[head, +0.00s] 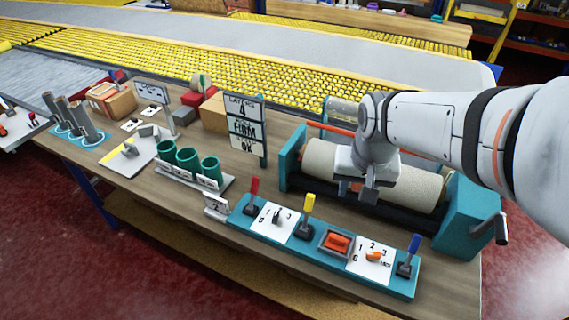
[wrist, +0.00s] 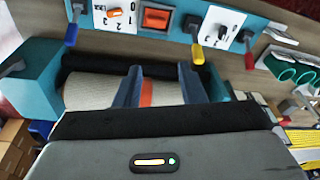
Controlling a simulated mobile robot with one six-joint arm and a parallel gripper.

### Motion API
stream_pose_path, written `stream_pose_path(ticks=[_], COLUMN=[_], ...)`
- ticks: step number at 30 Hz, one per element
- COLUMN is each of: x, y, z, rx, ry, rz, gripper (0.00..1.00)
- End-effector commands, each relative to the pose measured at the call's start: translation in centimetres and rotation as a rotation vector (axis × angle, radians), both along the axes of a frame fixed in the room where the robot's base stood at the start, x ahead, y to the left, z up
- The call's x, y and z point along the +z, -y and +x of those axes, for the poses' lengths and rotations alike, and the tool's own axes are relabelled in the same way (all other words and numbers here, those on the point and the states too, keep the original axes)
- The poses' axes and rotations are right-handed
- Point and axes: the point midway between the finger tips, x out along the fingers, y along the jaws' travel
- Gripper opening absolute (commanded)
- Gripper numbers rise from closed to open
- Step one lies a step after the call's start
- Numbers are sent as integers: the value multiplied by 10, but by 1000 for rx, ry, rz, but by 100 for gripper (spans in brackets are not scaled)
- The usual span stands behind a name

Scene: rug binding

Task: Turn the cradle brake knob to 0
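A teal control strip (head: 325,243) along the bench front carries two dial knobs on white numbered plates. One knob is orange (head: 374,256), near the right end; in the wrist view it is at the top (wrist: 121,14). The other is dark grey (head: 278,216), between the red and yellow levers; it also shows in the wrist view (wrist: 222,33). I cannot tell which is the brake knob or read either pointer exactly. My gripper (head: 368,192) is above the roll (head: 418,187), behind the strip. In the wrist view its fingers (wrist: 160,86) are apart with nothing between them.
Red (head: 254,190), yellow (head: 308,205) and blue (head: 413,246) levers stand up from the strip. An orange rocker (head: 337,242) sits left of the orange knob. Green cups (head: 188,160) and a sign (head: 245,125) stand left. A crank (head: 501,228) projects at right.

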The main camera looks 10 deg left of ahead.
Motion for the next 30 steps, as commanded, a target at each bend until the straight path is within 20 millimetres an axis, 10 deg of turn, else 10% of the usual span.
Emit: stream_pose_path(ticks=[15, 30], x=[-144, -213], y=[-154, -185], z=[102, 108], rx=[-86, -110], ry=[-175, -205], rz=[-9, -22], gripper=[36, 36])
